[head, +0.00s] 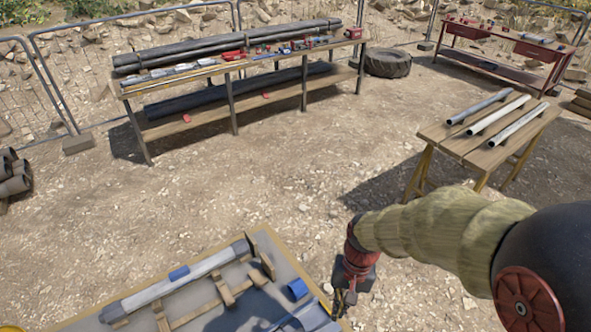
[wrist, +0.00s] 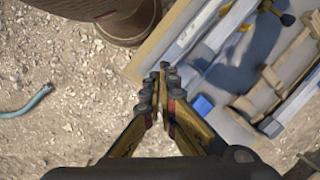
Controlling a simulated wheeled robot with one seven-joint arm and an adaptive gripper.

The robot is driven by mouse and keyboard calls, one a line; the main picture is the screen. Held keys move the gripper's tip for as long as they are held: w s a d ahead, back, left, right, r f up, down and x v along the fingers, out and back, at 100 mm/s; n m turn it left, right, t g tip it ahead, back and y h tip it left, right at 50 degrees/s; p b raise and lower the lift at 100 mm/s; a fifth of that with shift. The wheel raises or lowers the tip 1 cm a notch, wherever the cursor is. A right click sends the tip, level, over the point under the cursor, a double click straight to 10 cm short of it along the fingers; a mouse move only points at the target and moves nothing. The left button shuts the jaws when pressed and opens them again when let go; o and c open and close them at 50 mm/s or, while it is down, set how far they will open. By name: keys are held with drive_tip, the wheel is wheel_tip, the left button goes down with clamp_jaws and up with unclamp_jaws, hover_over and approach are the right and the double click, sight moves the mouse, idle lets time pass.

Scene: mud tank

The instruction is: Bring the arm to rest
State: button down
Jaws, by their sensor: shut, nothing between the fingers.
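My gripper (head: 344,298) hangs beside the right edge of a work table (head: 84,316) in the head view. In the wrist view my gripper (wrist: 163,78) points down with its fingers together and nothing between them. It is over the table's edge and the gravel. My arm, in a tan sleeve, reaches in from the right of the head view.
The table carries a grey pipe (head: 190,276) with a blue band, wooden supports and a blue ring (head: 297,289). A trestle table with pipes (head: 497,117) stands to the right. A long bench (head: 190,130) stands behind. Open gravel (head: 240,190) lies between.

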drive_tip(key=s+d+r+n+t+b, duration=0.1)
drive_tip(key=s+d+r+t+b, duration=0.1)
drive_tip(key=r+b, duration=0.1)
drive_tip(key=s+d+r+t+h+b, duration=0.1)
drive_tip(key=s+d+r+t+b, duration=0.1)
drive_tip(key=r, duration=0.4)
drive_tip(key=s+d+r+n+t+b, duration=0.1)
drive_tip(key=d+r+t+b, duration=0.2)
drive_tip(key=d+r, duration=0.1)
drive_tip(key=shift+s+r+n+t+b, duration=0.3)
drive_tip(key=shift+s+r, duration=0.1)
drive_tip(key=shift+r, duration=0.3)
